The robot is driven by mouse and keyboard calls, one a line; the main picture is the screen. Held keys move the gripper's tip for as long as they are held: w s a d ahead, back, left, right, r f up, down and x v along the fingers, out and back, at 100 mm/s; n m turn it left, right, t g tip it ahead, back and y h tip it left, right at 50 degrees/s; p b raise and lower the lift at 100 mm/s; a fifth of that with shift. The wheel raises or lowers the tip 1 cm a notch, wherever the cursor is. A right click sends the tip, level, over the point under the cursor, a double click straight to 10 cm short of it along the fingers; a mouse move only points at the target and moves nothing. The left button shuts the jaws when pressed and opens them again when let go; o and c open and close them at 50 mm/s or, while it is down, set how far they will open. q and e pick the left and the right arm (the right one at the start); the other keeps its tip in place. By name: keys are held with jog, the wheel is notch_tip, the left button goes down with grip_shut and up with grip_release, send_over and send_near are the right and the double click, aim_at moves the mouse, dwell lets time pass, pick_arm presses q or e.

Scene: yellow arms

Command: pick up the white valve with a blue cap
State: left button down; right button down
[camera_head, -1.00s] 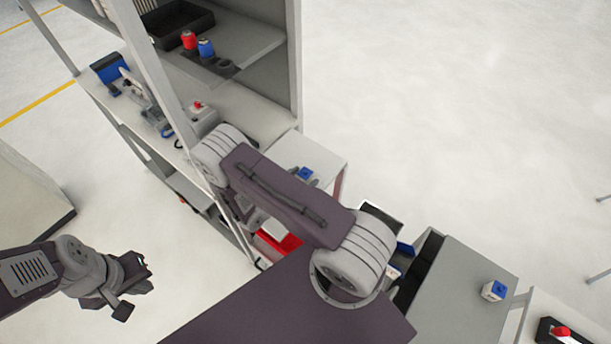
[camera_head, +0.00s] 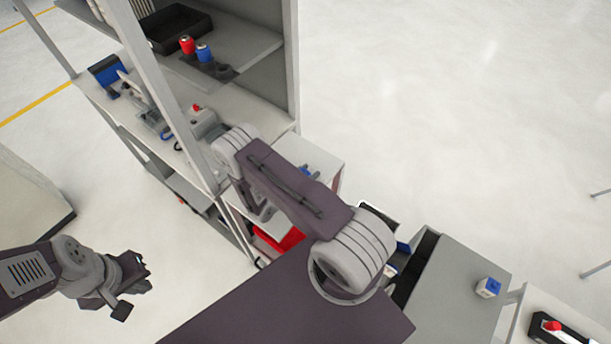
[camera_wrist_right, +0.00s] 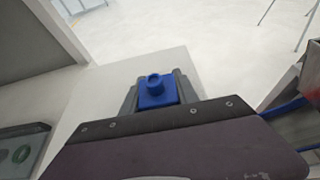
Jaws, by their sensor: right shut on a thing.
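The white valve with a blue cap shows in the right wrist view as a blue square cap (camera_wrist_right: 157,92) with a round knob, between the two grey fingers of my right gripper (camera_wrist_right: 158,88). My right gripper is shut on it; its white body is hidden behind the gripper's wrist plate. In the head view a bit of the blue cap (camera_head: 305,171) shows beside my right forearm, over a white surface; the arm covers most of the gripper. I cannot tell whether the valve touches the surface. My left gripper (camera_head: 136,287) is open and empty, low at the left.
A grey shelf unit (camera_head: 262,112) stands behind my right arm, with a red and a blue can (camera_head: 204,53) on it. A second white and blue part (camera_head: 487,288) stands on a grey cabinet (camera_head: 455,305) at right. Open floor lies at upper right.

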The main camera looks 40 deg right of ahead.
jog(key=shift+r, duration=0.55)
notch_tip(320, 180, up, 3)
jog(key=shift+b, duration=0.7)
jog(key=s+d+r+p, duration=0.1)
jog(key=s+d+r, duration=0.4)
jog(key=s, duration=0.5)
jog(key=shift+s+d+r, duration=0.15)
jog(key=shift+d+r, duration=0.1)
jog(key=shift+r, duration=0.7)
